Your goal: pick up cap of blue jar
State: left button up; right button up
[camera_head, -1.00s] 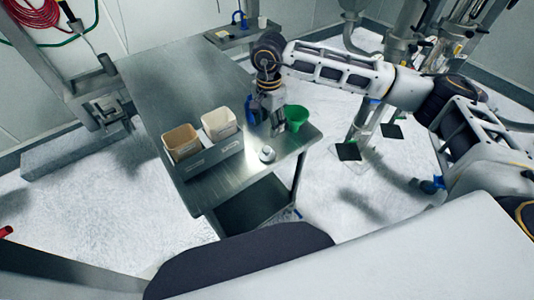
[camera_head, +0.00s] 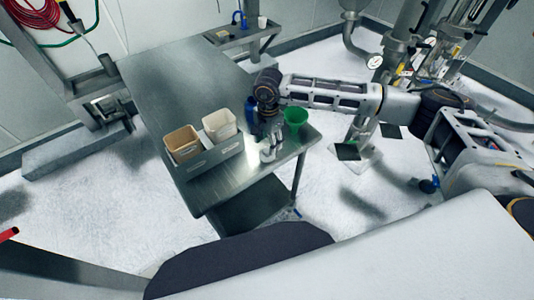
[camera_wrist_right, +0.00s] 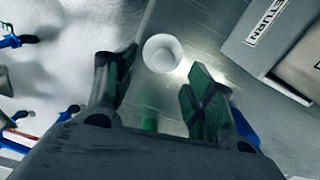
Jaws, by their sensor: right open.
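A small round white piece, which looks like the cap (camera_wrist_right: 162,53), lies on the steel table in the right wrist view. My right gripper (camera_wrist_right: 162,78) is open, with its two fingers either side of and short of the cap. In the head view the right gripper (camera_head: 268,150) points down near the table's front right corner and mostly covers the cap. The blue jar (camera_head: 250,112) stands just behind the gripper, partly hidden by my arm. A blue part also shows beside the right finger in the wrist view. My left gripper is not in view.
A green funnel (camera_head: 295,115) stands right of the jar near the table edge. A grey labelled holder (camera_head: 212,160) with a tan bin (camera_head: 183,141) and a white bin (camera_head: 219,123) stands to the left. The back of the steel table (camera_head: 180,80) is clear.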

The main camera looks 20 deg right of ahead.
aim_at(267, 150)
jog(key=shift+f, duration=0.25)
jog(key=shift+f, duration=0.1)
jog(key=shift+w+a+f+p, duration=0.15)
jog(key=shift+f+p, duration=0.5)
jog(key=shift+f, duration=0.5)
jog(key=shift+f+p, duration=0.3)
jog(key=shift+f, duration=1.05)
jog(key=c, duration=0.9)
jog(key=shift+c, duration=0.2)
jog(key=shift+r, duration=0.15)
